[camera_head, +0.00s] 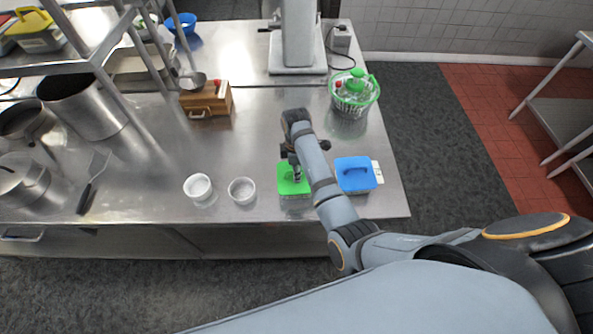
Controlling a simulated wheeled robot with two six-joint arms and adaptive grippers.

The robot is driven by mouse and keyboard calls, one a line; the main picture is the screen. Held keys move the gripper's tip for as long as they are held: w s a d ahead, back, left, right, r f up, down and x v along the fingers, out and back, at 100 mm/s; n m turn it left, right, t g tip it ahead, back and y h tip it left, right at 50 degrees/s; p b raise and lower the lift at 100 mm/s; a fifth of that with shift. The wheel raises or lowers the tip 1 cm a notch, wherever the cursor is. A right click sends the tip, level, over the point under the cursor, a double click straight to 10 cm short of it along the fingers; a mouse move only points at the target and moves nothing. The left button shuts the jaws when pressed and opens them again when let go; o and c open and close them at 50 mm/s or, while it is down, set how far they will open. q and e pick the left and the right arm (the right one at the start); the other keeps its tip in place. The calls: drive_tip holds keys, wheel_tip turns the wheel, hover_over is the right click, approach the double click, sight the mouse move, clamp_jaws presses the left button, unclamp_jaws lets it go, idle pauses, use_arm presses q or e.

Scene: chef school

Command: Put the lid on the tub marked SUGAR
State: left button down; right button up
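A green lid (286,187) sits at the front of the steel counter, over what looks like a clear tub. To its right is a tub with a blue lid (354,175), which has a raised handle; a white label (377,171) shows at its right side. I cannot read any marking, so I cannot tell which tub is SUGAR. My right gripper (292,172) points down at the green lid's handle, at or just above it. The forearm hides part of the lid, and I cannot see whether the fingers are closed. My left gripper is out of view.
Two small white bowls (198,187) stand left of the green lid. A shelf rack stands at upper left.

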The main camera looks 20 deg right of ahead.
drive_tip(key=shift+o, duration=0.2)
drive_tip(key=shift+r, duration=0.15)
drive_tip(key=r, duration=0.7)
drive_tip(key=shift+w+r, duration=0.15)
drive_tip(key=shift+w, duration=0.05)
